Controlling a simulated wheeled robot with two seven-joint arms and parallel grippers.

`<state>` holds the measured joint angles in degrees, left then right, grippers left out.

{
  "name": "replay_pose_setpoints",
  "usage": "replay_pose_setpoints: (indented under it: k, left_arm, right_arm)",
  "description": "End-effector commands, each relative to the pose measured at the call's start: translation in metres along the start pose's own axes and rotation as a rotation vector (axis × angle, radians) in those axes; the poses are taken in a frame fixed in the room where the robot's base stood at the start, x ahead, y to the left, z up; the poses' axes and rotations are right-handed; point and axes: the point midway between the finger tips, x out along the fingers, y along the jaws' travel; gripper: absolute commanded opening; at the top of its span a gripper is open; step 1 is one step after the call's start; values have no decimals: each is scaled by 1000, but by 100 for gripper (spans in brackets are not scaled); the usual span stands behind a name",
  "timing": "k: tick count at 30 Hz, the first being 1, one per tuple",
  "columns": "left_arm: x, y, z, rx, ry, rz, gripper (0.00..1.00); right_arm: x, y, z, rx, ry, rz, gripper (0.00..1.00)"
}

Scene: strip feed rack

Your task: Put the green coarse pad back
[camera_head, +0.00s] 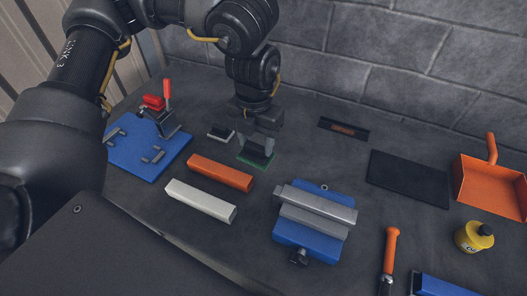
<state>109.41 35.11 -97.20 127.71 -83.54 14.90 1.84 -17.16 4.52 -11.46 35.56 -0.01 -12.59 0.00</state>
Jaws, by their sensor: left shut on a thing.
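The green coarse pad (254,161) is a thin green sheet under a dark block-shaped holder, at the back middle of the dark bench. My left gripper (259,136) points down from above and is shut on the dark upper part of the pad. The pad is at or very close to the bench top; I cannot tell whether it touches. A similar dark block with a pale base (221,133) sits just to its left. My right gripper does not show.
A blue plate with a red-handled clamp (150,150) is at left. Orange (221,173) and white (201,200) bars lie in front. A blue vise-like fixture (312,222), black mat (409,179), orange dustpan (490,187), yellow bottle (473,237) and orange-handled tool (390,255) lie to the right.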

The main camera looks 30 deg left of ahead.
Motion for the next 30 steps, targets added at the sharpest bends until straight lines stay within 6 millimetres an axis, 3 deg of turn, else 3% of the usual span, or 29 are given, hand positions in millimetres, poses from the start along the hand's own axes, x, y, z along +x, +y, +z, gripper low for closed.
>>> replay_pose_setpoints:
  k: [10, 21, 25, 30]
  left_arm:
    - [2, 4, 10, -76, 1, -1, 29]
    - [48, 37, 91, -76, 6, 0, 29]
    - [73, 44, 109, -74, 4, -1, 29]
    - [90, 49, 123, -71, 0, 0, 29]
  right_arm:
    - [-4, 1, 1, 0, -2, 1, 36]
    - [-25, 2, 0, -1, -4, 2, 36]
    - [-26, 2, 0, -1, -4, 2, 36]
    - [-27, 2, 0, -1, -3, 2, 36]
